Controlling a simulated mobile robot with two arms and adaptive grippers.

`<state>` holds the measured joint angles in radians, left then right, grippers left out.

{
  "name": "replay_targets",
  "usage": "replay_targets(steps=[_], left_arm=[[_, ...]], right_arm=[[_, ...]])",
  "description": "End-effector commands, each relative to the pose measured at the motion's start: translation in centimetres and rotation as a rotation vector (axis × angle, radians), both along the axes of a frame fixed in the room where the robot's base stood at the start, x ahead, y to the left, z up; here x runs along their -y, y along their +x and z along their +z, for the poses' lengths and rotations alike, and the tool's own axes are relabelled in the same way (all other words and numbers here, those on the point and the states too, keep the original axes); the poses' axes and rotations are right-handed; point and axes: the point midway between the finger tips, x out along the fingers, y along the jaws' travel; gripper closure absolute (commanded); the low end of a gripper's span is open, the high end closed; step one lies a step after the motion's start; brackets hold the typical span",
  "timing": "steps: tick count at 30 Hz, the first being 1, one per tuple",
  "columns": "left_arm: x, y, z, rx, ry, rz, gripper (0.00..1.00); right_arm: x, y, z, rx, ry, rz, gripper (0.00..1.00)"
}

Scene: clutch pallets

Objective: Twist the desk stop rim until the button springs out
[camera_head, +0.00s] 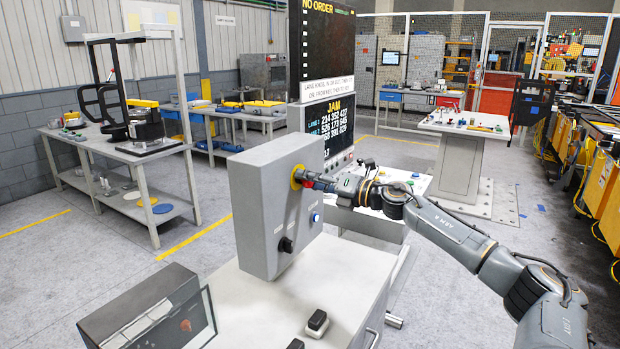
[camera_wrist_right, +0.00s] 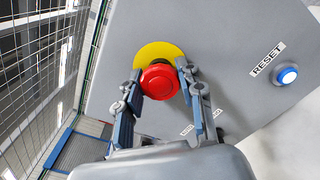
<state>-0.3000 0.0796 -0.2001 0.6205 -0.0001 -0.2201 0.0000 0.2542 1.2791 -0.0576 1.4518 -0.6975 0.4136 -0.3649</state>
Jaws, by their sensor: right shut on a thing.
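The desk stop button is red with a round rim (camera_wrist_right: 160,84) and sits on a yellow disc (camera_wrist_right: 157,52) on the face of a grey box (camera_head: 245,215). In the head view the yellow disc (camera_head: 296,177) shows at the box's upper right face. My right gripper (camera_head: 306,179) reaches it from the right. In the right wrist view the right gripper's fingers (camera_wrist_right: 158,82) stand on both sides of the red rim and are shut on it. Whether the button is in or out cannot be told. My left gripper is not in view.
A blue RESET button (camera_wrist_right: 287,75) sits on the same face, beside its label. A black knob (camera_head: 286,245) is lower on the face. The box stands on a light desk (camera_head: 275,300) with a small black switch (camera_head: 317,322) and a dark screen (camera_head: 150,315).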

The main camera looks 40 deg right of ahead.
Motion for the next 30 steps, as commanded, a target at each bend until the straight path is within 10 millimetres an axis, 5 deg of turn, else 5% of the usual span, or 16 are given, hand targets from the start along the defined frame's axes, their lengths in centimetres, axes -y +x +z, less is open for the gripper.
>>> replay_targets(steps=[17, 18, 21, 30], left_arm=[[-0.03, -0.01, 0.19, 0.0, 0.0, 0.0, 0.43], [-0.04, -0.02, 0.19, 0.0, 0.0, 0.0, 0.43], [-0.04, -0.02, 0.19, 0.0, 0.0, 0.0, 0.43], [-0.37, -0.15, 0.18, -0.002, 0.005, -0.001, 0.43]], right_arm=[[0.14, 0.01, 0.15, -0.006, 0.035, -0.004, 0.94], [0.14, 0.01, 0.15, -0.006, 0.035, -0.004, 0.57], [0.12, 0.0, 0.13, -0.007, 0.034, -0.003, 0.38], [0.05, -0.02, 0.03, -0.008, 0.034, -0.001, 0.38]])
